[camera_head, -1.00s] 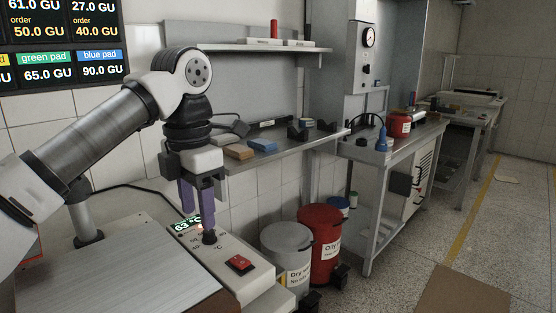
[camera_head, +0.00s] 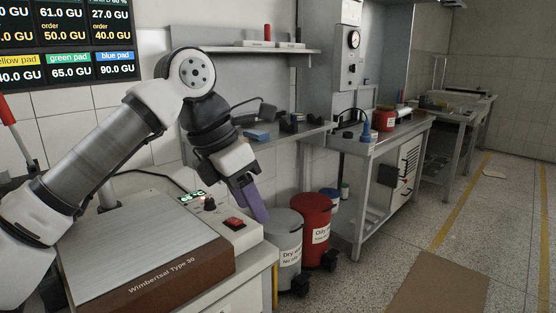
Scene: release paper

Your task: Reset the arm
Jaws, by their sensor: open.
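My gripper (camera_head: 255,205) hangs from the bent arm, with its purple fingers tilted down to the right. It is in the air in front of the control panel's right end and holds nothing that I can see. The panel (camera_head: 226,237) has a lit green display (camera_head: 191,196), a dark knob (camera_head: 210,204) and a red switch (camera_head: 234,222). The fingers look clear of the knob and the switch. The flat grey press plate (camera_head: 130,258) of the machine marked "Wimbertsal Type 30" lies below the arm.
A grey bin (camera_head: 284,236) and a red bin (camera_head: 312,222) stand on the floor right of the machine. A wall shelf (camera_head: 285,137) holds a blue pad (camera_head: 257,135). A steel workbench (camera_head: 372,148) stands further back. The floor at right is mostly open.

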